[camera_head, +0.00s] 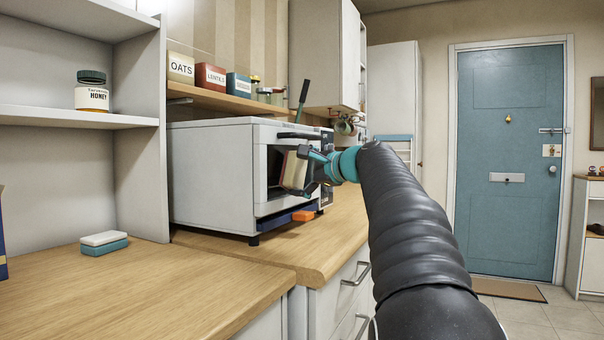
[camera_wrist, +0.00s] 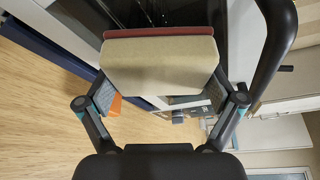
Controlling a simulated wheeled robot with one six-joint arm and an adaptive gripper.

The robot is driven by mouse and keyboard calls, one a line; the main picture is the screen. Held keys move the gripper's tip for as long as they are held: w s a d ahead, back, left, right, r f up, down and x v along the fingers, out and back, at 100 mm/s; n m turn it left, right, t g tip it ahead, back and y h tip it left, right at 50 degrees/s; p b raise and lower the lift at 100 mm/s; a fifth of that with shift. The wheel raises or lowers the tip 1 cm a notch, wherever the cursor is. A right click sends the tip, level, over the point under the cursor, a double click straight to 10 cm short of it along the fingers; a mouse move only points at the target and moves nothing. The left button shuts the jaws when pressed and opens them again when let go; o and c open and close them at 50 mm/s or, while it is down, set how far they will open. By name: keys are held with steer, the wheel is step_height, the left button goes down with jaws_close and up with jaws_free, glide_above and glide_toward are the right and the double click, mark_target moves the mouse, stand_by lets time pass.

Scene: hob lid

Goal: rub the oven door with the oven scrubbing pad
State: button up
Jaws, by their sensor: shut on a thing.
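The oven scrubbing pad, a cream block with a dark red layer, is in my gripper (camera_head: 308,170). The pad (camera_head: 293,170) is upright just in front of the oven door (camera_head: 262,178), a white frame around dark glass. In the wrist view the pad (camera_wrist: 160,68) is pinched between both fingers of my gripper (camera_wrist: 160,90). Its red layer faces away from the palm, towards the door (camera_wrist: 150,14). I cannot tell whether the red face touches the glass. The pad hides part of the door.
A dark handle (camera_head: 299,135) crosses the oven's upper front. An orange block (camera_head: 303,215) and a blue item (camera_head: 275,219) lie by the oven's lower front. A white-and-teal sponge (camera_head: 104,244) sits on the left counter. Jars and tins stand on the shelf (camera_head: 225,99) above.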

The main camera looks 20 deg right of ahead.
steer(key=shift+w+a, duration=0.35)
steer(key=shift+w, duration=0.1)
steer(key=shift+d+p, duration=0.15)
steer(key=shift+p, duration=0.15)
steer(key=w+d+p, duration=0.2)
steer(key=shift+w+d+p, duration=0.2)
steer(key=shift+d+p, duration=0.1)
steer(key=shift+d, duration=0.1)
steer(key=shift+s+a, duration=0.15)
steer(key=shift+a, duration=0.05)
steer(key=shift+s+a+b, duration=0.45)
steer(key=shift+s+a, duration=0.05)
steer(key=shift+a, duration=0.3)
steer(key=shift+s+a+b, duration=0.45)
steer(key=shift+a, duration=0.3)
